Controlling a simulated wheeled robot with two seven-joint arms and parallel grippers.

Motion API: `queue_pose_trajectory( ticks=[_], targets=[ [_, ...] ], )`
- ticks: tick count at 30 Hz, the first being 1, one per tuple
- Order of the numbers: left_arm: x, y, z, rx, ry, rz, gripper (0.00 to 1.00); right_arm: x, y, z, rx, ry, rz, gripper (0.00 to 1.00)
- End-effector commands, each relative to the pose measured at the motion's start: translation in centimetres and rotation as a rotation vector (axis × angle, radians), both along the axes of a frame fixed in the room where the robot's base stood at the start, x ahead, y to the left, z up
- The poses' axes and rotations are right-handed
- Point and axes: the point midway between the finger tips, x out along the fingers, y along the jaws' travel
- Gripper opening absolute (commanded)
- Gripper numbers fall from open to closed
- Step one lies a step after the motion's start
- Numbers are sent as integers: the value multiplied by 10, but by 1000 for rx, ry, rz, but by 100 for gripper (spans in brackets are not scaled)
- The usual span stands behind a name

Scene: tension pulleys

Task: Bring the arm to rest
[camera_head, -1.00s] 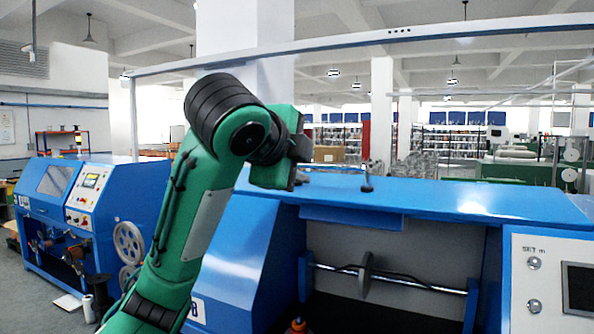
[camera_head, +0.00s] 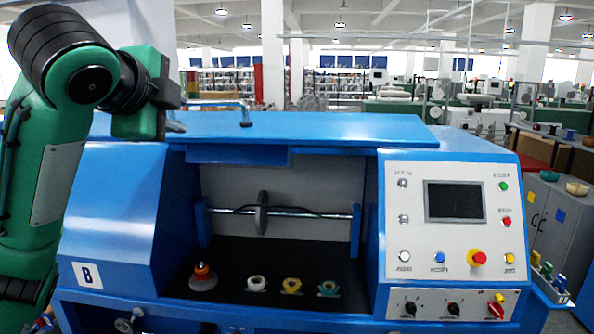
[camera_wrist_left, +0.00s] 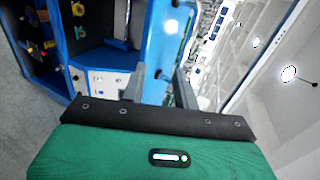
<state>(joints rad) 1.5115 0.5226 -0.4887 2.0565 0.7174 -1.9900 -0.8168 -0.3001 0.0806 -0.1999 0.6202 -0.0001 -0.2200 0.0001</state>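My left arm (camera_head: 45,170), green with black joints, comes in at the left of the head view and is raised in a bend. Its left gripper (camera_head: 168,98) is above the left part of a blue machine (camera_head: 340,128), apart from the pulleys below. In the left wrist view the two grey fingers of the left gripper (camera_wrist_left: 158,82) stand apart with nothing between them. On the machine's dark floor sit an orange-topped pulley (camera_head: 203,276), a white one (camera_head: 256,283), a yellow one (camera_head: 291,286) and a green one (camera_head: 328,288). My right gripper is not in view.
A metal shaft with a grey disc (camera_head: 262,213) spans the machine's recess. A control panel (camera_head: 450,212) with a dark screen and coloured buttons is at the right. A grey cabinet (camera_head: 548,215) stands further right.

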Motion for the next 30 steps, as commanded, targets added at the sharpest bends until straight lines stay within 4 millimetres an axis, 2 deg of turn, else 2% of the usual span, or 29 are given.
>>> queue_pose_trajectory(
  ticks=[1,6,15,22,30],
  targets=[
    [7,-3,-18,-19,24,-2,30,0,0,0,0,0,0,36],
    [26,-12,-73,-100,86,6,30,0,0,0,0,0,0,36],
    [42,-24,-173,-250,199,43,30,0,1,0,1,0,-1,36],
    [41,-30,-251,-370,288,92,30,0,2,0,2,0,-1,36],
    [23,-34,-339,-506,394,175,30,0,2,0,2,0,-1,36]
  ],
)
